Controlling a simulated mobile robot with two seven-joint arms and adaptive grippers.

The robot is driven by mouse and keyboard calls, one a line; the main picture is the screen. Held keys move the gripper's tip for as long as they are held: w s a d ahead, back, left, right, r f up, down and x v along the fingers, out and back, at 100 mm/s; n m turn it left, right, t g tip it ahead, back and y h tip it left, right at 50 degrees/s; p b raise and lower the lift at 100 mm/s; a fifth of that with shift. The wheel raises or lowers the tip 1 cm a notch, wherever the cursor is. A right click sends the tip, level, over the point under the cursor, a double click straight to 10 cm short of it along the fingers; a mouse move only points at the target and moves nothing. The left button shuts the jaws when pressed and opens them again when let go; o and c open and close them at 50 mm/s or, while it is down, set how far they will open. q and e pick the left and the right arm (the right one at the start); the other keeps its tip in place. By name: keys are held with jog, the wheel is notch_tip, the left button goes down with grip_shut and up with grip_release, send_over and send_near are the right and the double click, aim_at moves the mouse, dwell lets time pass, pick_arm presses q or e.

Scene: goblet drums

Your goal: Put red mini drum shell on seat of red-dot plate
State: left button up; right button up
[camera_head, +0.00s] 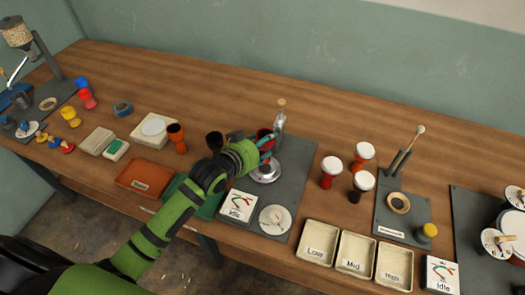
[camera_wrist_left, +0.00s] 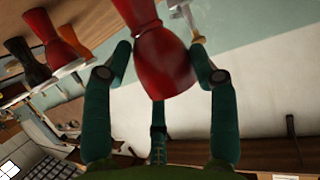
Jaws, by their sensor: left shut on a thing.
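The red mini drum shell (camera_head: 265,135) is held in my left gripper (camera_head: 264,150), and its body (camera_wrist_left: 165,65) fills the space between the teal fingers (camera_wrist_left: 165,75) in the left wrist view. The gripper is shut on it, just above a round silver seat (camera_head: 264,176) on a dark grey plate (camera_head: 294,188). The fingers hide much of the shell in the head view. I cannot make out a red dot on the plate, and I cannot tell whether the shell touches the seat. My right gripper is not in view.
A dark goblet shell (camera_head: 214,141) and an orange-brown one (camera_head: 177,138) stand to the left. Several white-topped drums (camera_head: 331,166) stand to the right. A dial (camera_head: 274,219) lies in front. The table's back middle is clear.

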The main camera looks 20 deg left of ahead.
aim_at(263, 152)
pick_arm(q)
jog(key=shift+f+p, duration=0.3)
jog(key=shift+f, duration=1.7)
jog(key=shift+f, duration=0.15)
jog(key=o, duration=1.2)
jog(key=b+v, duration=0.1)
jog(key=v, duration=1.1)
